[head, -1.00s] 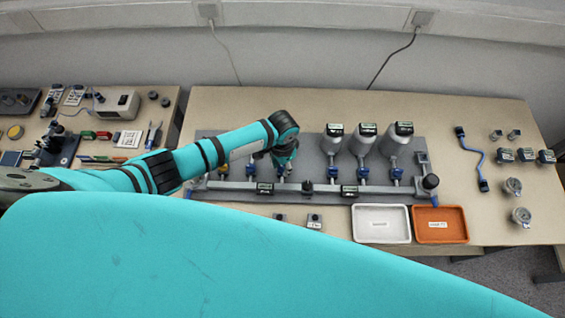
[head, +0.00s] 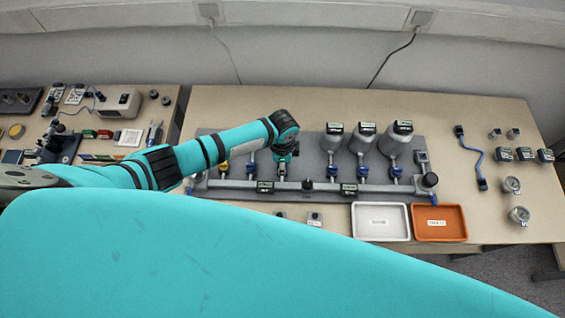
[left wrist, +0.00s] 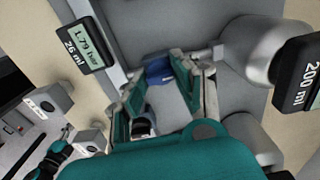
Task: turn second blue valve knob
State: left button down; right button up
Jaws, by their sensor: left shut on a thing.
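My left gripper (head: 282,176) reaches down over the grey valve board, among the row of valves. In the left wrist view its fingers (left wrist: 157,80) stand on either side of a blue valve knob (left wrist: 158,70) and are shut on it. In the head view the gripper hides this knob. One blue knob (head: 251,169) shows to the left of the gripper, and several more, such as this blue knob (head: 333,172), stand to its right. My right gripper is not in view.
A white tray (head: 381,238) and an orange tray (head: 439,240) lie in front. Bare table lies behind the board.

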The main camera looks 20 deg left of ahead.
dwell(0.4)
pick_arm(q)
jog(key=c, duration=1)
grip_release()
notch_tip(320, 180, up, 12)
